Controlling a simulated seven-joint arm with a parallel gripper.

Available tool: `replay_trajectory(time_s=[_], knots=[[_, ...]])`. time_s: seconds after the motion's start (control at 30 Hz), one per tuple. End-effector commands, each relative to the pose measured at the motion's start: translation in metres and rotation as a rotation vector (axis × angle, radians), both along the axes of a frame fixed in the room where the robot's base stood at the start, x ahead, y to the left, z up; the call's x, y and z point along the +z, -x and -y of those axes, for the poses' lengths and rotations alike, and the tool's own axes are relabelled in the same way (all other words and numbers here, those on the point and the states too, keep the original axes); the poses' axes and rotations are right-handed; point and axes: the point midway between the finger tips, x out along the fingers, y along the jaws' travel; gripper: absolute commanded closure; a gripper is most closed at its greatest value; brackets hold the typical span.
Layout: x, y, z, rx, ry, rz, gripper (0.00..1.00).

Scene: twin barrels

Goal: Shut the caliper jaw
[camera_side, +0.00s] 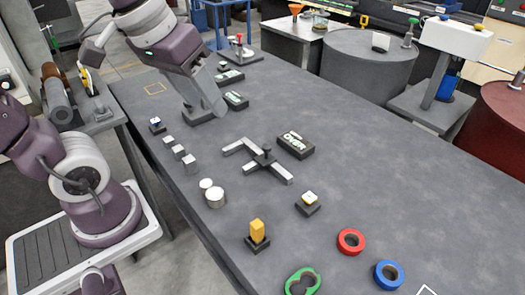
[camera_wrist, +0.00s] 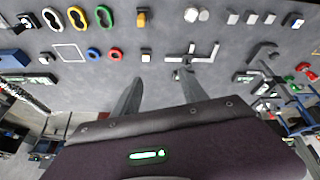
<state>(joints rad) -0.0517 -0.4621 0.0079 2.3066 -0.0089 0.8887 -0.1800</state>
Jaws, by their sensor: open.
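The caliper is a grey L-shaped bar (camera_side: 282,174) lying flat on the table, with one jaw (camera_side: 234,147) at its far end. A dark sliding piece with a small knob (camera_side: 265,156) sits partway along the bar, apart from that end jaw. In the wrist view the caliper (camera_wrist: 203,59) lies beyond the right fingertip. My gripper (camera_side: 207,113) is above the table, to the left of and behind the caliper in the side view. In the wrist view its two fingers (camera_wrist: 160,78) are spread with nothing between them.
A dark block with a display (camera_side: 296,146) stands just right of the caliper. Small grey blocks (camera_side: 179,152) and pale cylinders (camera_side: 215,198) stand to its left. A yellow block (camera_side: 257,231) and coloured rings (camera_side: 351,241) are nearer. The table's right side is clear.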

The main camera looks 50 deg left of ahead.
Motion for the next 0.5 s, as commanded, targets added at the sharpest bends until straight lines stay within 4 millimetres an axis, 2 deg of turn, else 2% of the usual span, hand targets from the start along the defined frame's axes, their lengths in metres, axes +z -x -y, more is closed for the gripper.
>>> replay_trajectory(time_s=[0.03,0.1,0.17,0.2,0.27,0.3,0.4,0.5], knots=[[-0.003,-0.035,-0.009,0.103,0.036,-0.049,0.49],[-0.013,-0.085,-0.025,0.263,0.087,-0.101,0.49],[-0.031,-0.125,-0.041,0.399,0.126,-0.145,0.49],[-0.049,-0.151,-0.053,0.490,0.148,-0.174,0.49],[-0.081,-0.186,-0.072,0.628,0.178,-0.216,0.49],[-0.105,-0.205,-0.085,0.718,0.195,-0.242,0.49],[-0.169,-0.240,-0.115,0.914,0.224,-0.295,0.49],[-0.221,-0.256,-0.135,1.056,0.242,-0.331,0.49]])
